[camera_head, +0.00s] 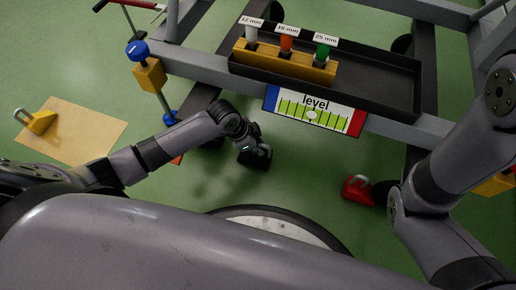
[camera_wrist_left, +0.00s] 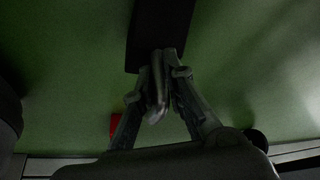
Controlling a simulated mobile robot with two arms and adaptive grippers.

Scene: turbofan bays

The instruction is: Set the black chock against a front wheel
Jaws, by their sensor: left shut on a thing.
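My left gripper (camera_head: 250,146) is above the green floor in front of the cart's frame. In the left wrist view its fingers (camera_wrist_left: 160,88) are shut on a grey handle, with the black chock (camera_wrist_left: 160,30) beyond them as a dark block. The chock also shows dark at the gripper's tip in the head view (camera_head: 259,158). A front wheel (camera_head: 382,192) stands at the right, with a red chock (camera_head: 356,190) close to its left side. Another dark wheel (camera_head: 212,141) is mostly hidden behind my left wrist. My right gripper is out of view.
The cart carries a black tray (camera_head: 385,88) with labelled pegs in a yellow block (camera_head: 285,64), and a level card (camera_head: 313,111). A yellow chock (camera_head: 40,122) lies on a tan board (camera_head: 85,130) at the left.

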